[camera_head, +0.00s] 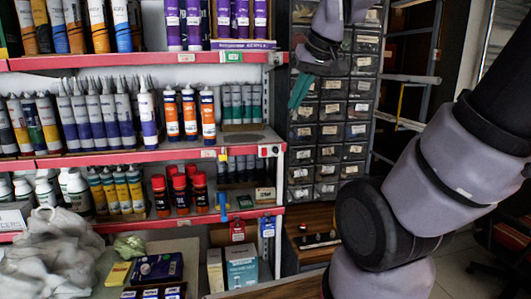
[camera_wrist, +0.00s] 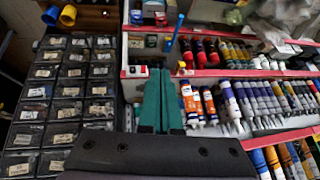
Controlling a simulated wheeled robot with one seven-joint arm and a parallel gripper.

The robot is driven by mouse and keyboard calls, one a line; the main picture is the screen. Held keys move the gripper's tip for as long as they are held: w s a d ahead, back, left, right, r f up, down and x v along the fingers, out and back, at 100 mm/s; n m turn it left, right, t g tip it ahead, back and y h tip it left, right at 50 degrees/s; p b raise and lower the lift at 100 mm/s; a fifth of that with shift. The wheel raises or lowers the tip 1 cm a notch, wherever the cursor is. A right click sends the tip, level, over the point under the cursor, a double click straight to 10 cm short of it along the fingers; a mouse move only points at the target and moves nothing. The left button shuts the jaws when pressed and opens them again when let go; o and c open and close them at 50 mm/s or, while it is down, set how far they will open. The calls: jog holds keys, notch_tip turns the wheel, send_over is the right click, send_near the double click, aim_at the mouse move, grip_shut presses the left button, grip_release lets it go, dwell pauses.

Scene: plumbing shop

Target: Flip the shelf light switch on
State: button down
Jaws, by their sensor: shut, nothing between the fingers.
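The shelf light switch (camera_head: 269,151) is a small white plate with a dark part, on the right end of a red shelf edge in the head view. It also shows in the wrist view (camera_wrist: 134,71), just left of the fingertips, where the scene looks upside down. Whether it is on or off is too small to tell. My gripper (camera_head: 296,104) has teal fingers pointing down, above and right of the switch in the head view. In the wrist view the fingers (camera_wrist: 158,72) are side by side, shut and empty. I see no contact with the switch.
Red-edged shelves (camera_head: 120,157) hold many tubes and cans. A dark cabinet of small labelled drawers (camera_head: 331,109) stands right of the shelves, behind my gripper. A blue hanging item (camera_head: 222,200) and a yellow one protrude from the shelf front. A white bag (camera_head: 50,250) lies lower left.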

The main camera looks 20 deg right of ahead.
aim_at(266, 151)
jog(key=w+f+n+g+h, duration=0.1)
jog(key=w+f+n, duration=0.5)
jog(key=w, duration=0.5)
jog(key=w+f+n+g+h, duration=0.1)
jog(key=w+f+n, duration=0.6)
jog(key=w+n, duration=0.4)
jog(key=shift+w+d+n+g, duration=0.3)
jog(key=shift+w+d, duration=0.1)
jog(key=shift+f, duration=0.1)
jog(key=x, duration=0.3)
jog(key=w+x, duration=0.1)
jog(key=x, duration=0.3)
jog(key=w+x, duration=0.1)
jog(key=x, duration=0.3)
jog(key=shift+d+r, duration=0.1)
jog(key=shift+r, duration=0.2)
jog(key=shift+w, duration=0.8)
